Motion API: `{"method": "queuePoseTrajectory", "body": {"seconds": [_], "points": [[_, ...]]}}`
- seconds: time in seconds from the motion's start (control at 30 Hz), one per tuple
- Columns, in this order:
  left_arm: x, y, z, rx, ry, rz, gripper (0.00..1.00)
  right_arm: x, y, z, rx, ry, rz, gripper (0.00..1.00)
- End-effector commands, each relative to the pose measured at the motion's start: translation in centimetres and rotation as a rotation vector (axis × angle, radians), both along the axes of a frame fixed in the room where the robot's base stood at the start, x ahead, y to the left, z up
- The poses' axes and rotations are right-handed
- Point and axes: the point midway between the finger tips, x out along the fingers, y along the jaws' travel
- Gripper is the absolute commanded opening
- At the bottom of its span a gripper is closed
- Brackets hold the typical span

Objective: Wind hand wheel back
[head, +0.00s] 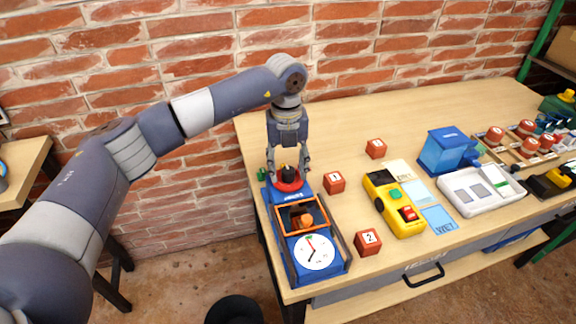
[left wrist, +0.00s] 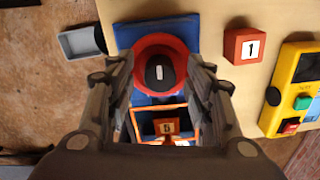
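The hand wheel (head: 289,187) is a red ring with a black hub, set at the far end of a blue tester (head: 279,240) on the table. In the left wrist view the red wheel (left wrist: 165,48) shows a white mark on its black hub. My left gripper (head: 288,172) points down over the wheel, one finger on each side of it. In the left wrist view the fingers (left wrist: 163,78) stand wide apart around the wheel; I cannot tell whether they touch the rim. The tester has an orange frame (head: 302,216) and a round white dial (head: 314,252). My right gripper is not in view.
Red numbered blocks (head: 334,182) (head: 368,242) stand right of the tester. A yellow meter (head: 394,204), a blue box (head: 447,150) and a white console (head: 481,191) are further right. A brick wall (head: 200,130) rises behind. The table's back left is clear.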

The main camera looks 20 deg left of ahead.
Motion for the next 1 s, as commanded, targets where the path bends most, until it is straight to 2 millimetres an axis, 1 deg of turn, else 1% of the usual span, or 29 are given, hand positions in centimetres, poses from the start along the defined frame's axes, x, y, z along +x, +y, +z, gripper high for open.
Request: {"method": "queuePoseTrajectory", "body": {"seconds": [0.17, 0.27, 0.37, 0.7, 0.83, 1.0], "points": [[0.0, 0.0, 0.0, 0.001, 0.001, -0.001, 0.48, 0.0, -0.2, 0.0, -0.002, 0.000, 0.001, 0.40], [0.0, 0.0, 0.6, 0.000, 0.001, -0.001, 0.48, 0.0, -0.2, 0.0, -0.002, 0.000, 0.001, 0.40], [0.0, 0.0, 2.0, -0.001, -0.003, -0.001, 0.48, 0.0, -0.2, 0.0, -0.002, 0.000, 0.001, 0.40], [0.0, 0.1, 9.1, -0.001, -0.003, 0.000, 0.48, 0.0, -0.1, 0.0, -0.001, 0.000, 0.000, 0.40], [0.0, 0.2, 10.9, -0.001, -0.001, 0.000, 0.48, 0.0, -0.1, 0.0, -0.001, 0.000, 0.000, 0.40], [-0.1, 0.2, 11.9, 0.001, 0.001, 0.000, 0.48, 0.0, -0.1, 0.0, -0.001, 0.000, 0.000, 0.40]]}}
